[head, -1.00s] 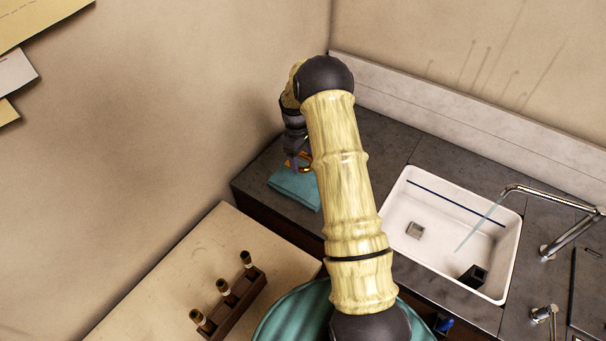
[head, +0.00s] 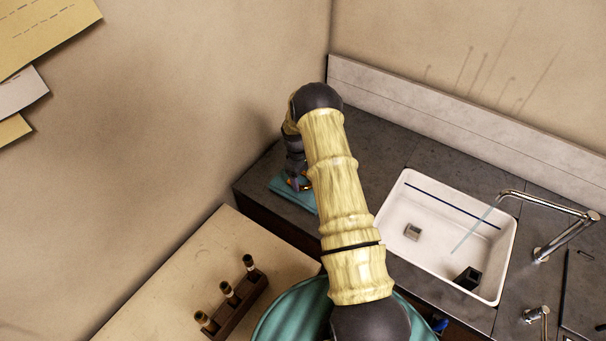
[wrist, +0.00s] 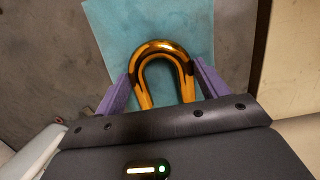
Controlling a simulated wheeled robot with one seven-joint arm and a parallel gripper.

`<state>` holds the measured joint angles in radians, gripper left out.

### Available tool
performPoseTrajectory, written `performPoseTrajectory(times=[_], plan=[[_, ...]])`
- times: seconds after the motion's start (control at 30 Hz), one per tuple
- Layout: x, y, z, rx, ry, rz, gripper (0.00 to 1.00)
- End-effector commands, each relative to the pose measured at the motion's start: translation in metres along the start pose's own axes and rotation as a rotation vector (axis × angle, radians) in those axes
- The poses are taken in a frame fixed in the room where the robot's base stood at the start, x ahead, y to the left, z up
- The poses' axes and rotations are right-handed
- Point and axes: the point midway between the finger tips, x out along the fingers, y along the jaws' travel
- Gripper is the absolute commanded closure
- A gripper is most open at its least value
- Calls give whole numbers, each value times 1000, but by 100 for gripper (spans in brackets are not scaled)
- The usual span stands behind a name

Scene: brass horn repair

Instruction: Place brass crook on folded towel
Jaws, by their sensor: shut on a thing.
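The brass crook (wrist: 160,50) is a shiny U-shaped tube, seen in the wrist view with its bend pointing away from my gripper. My gripper (wrist: 165,84) is shut on it, with a purple finger on each side. The folded towel (wrist: 110,22) is teal and lies beneath the crook. In the head view the towel (head: 279,187) is at the counter's left end, partly hidden by my arm. My gripper (head: 297,182) is low over it there, and only a sliver of the crook shows. I cannot tell whether the crook touches the towel.
A white sink (head: 408,219) with a dark block (head: 469,278) in it is set in the grey counter (head: 385,143). A running faucet (head: 545,203) stands at right. A wooden rack (head: 237,308) with several corked pieces sits on the pale bench (head: 170,290).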

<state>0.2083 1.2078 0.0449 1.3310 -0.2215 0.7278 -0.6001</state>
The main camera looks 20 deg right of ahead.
Motion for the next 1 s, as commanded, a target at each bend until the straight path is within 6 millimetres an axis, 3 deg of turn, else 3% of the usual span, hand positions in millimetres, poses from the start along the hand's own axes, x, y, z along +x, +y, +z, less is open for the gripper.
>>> performPoseTrajectory(times=[0.33,0.37,0.47,0.77,1.0], plan=[[4,0,-1,0,1,1,51],[3,0,-1,0,1,1,23],[3,0,-1,0,1,0,5],[2,0,0,0,1,0,5],[-12,1,-1,0,4,3,5]])
